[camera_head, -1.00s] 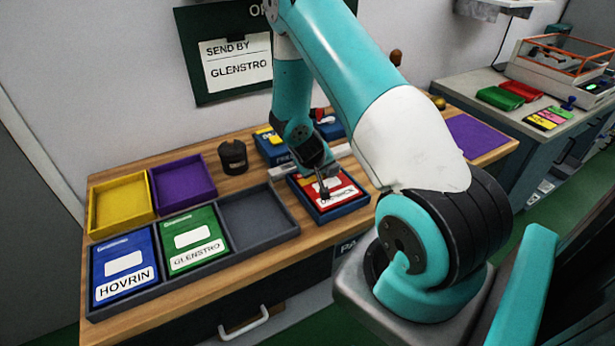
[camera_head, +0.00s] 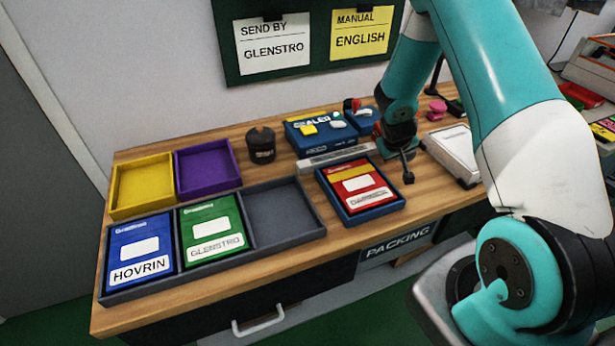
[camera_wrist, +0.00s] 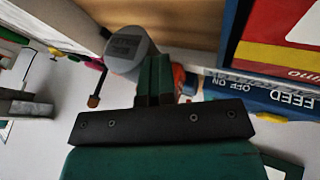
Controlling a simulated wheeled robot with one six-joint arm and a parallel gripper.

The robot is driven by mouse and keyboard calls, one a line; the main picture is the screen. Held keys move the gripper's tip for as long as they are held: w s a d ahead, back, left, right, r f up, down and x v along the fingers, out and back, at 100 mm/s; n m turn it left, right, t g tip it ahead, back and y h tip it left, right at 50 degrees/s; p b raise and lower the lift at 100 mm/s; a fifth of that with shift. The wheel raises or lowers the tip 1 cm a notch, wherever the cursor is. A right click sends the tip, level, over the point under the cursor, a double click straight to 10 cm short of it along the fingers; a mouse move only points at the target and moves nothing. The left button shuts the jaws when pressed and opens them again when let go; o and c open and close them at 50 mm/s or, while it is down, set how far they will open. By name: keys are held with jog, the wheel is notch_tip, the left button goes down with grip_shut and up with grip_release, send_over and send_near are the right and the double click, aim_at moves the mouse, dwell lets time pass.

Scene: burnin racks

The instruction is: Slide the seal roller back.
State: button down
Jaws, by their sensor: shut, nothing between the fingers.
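I cannot tell for sure which part is the seal roller. A grey bar (camera_head: 336,156) lies along the sealer's front. My gripper (camera_head: 408,178) points down, shut and empty, right of the blue tray (camera_head: 372,214) that holds a red packet. In the wrist view, the shut fingers (camera_wrist: 155,80) overlap a red-orange part, with a grey rounded piece (camera_wrist: 130,48) beside them. A blue panel marked FEED (camera_wrist: 270,98) is at right.
A dark cup (camera_head: 261,145) stands left of the sealer. Yellow and purple trays (camera_head: 143,185) and a grey sorting tray (camera_head: 287,215) with blue and green packets fill the left. A pale flat device (camera_head: 452,152) sits close right of my gripper.

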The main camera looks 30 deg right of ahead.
jog(key=shift+d+r, duration=0.15)
jog(key=shift+d, duration=0.15)
jog(key=a, duration=0.4)
jog(key=shift+w+a+r, duration=0.15)
jog(key=shift+w+r, duration=0.05)
jog(key=shift+r, duration=0.05)
jog(key=b+v, duration=0.1)
jog(key=v, duration=0.9)
jog(key=shift+a, duration=0.15)
jog(key=shift+f, duration=0.1)
jog(key=s+a+r+n+y, duration=0.1)
jog(key=s+a+r+y, duration=0.25)
jog(key=a, duration=0.55)
jog(key=s+a+r+n+y, duration=0.2)
jog(key=a+r, duration=0.3)
jog(key=a, duration=0.3)
jog(key=s+a+r+n+g+y, duration=0.2)
jog(key=s+a+r+n, duration=0.1)
jog(key=s+a, duration=0.3)
jog(key=s+a+r+n+g+y, duration=0.2)
jog(key=s+a+r, duration=0.4)
jog(key=s, duration=0.5)
jog(key=shift+n, duration=0.6)
